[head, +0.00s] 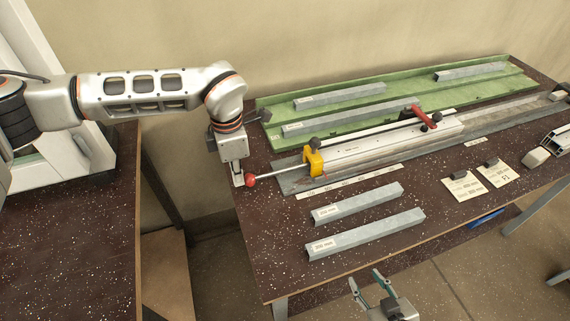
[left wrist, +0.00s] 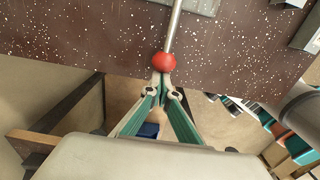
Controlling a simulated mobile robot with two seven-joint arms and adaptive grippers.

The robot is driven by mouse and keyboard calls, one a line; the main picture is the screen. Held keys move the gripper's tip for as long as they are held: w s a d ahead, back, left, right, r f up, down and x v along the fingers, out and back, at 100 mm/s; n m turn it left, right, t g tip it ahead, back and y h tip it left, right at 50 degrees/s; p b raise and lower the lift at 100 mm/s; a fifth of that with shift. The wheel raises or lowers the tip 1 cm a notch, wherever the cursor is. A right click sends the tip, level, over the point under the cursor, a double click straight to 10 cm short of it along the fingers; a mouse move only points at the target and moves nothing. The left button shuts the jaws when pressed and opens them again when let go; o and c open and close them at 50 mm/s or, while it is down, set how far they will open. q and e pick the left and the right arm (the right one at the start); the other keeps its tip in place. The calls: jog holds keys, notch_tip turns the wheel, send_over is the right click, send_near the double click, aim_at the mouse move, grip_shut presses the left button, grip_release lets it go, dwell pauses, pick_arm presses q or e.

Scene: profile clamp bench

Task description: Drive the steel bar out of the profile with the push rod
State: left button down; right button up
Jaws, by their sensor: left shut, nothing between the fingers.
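The push rod is a thin steel rod (head: 275,175) with a red ball knob (head: 250,180); it runs into a yellow bracket (head: 315,162) at the near left end of the long pale profile (head: 385,147). My left gripper (head: 240,180) is shut and empty, its tips right at the outer side of the knob. In the left wrist view the closed fingertips (left wrist: 162,80) lie just below the red knob (left wrist: 164,62); I cannot tell whether they touch. A red clamp (head: 427,117) sits across the profile. I cannot make out the steel bar inside. My right gripper (head: 367,281) is open and empty at the front edge.
A green tray (head: 385,116) with several grey profiles stands behind. Two labelled grey profiles (head: 365,234) lie in front, with cards (head: 478,183) carrying small dark blocks to their right. A grey channel (head: 500,112) extends beyond the profile's right end. The front left tabletop is clear.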

aim_at(266, 174)
pick_arm(q)
jog(key=shift+w+d+b, duration=0.15)
jog(key=shift+w+d, duration=0.1)
jog(key=shift+d, duration=0.35)
jog(key=shift+w+d+b, duration=0.15)
jog(key=shift+w+d, duration=0.05)
jog(key=shift+d, duration=0.35)
jog(key=shift+w+d+b, duration=0.2)
jog(key=shift+w+d, duration=0.05)
jog(key=shift+d, duration=0.25)
jog(key=shift+w+d+b, duration=0.15)
jog(key=shift+w+d, duration=0.05)
jog(key=shift+d, duration=0.3)
jog(key=shift+w+d+b, duration=0.15)
jog(key=shift+w+d, duration=0.1)
jog(key=shift+d, duration=0.3)
jog(key=shift+w+d+b, duration=0.15)
jog(key=shift+w+d, duration=0.05)
jog(key=shift+d, duration=0.35)
jog(key=shift+w+d, duration=0.15)
jog(key=shift+d, duration=0.2)
jog(key=shift+w+d, duration=0.25)
jog(key=shift+d, duration=0.25)
jog(key=shift+a, duration=0.15)
